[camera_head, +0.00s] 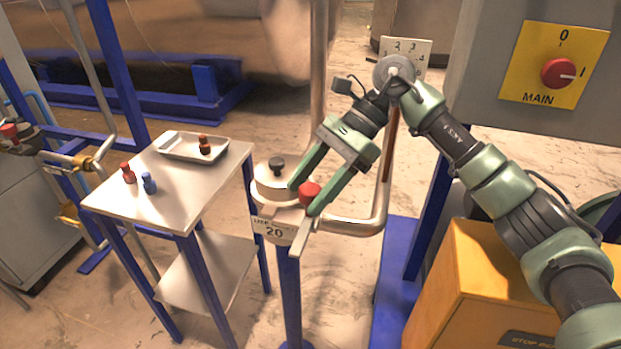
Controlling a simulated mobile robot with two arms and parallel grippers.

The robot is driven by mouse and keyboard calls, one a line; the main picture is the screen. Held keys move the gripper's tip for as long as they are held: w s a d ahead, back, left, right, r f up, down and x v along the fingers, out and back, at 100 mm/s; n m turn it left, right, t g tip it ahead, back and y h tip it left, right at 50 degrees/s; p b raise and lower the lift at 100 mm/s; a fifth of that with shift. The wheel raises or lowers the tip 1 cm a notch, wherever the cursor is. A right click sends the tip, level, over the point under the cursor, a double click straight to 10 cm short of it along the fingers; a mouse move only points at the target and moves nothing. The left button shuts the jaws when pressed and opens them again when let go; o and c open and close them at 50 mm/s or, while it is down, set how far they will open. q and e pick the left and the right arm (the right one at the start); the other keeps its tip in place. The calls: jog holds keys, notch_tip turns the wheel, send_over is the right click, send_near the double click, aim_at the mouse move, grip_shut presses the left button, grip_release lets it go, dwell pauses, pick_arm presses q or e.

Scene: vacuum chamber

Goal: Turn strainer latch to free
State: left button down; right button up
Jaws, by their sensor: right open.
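The strainer (268,192) is a pale round housing with a black knob (277,164) on its lid and a label reading 20 on its front. It stands on a blue post. A red knob (309,191) sits at its right side, seemingly on the latch. A short flat metal bar (301,238) slants down below it; I cannot tell if it belongs to the latch. My right gripper (302,199) is open, its two green fingers on either side of the red knob. I cannot tell whether they touch it. My left gripper is out of view.
A table (196,203) at the left holds a white tray (183,151), a red piece (128,173) and a blue piece (149,183). A pipe (352,226) curves up beside the strainer. A yellow cabinet (470,290) and a MAIN switch panel (540,75) are at the right.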

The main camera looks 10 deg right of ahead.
notch_tip(320, 180, up, 20)
dwell(0.4)
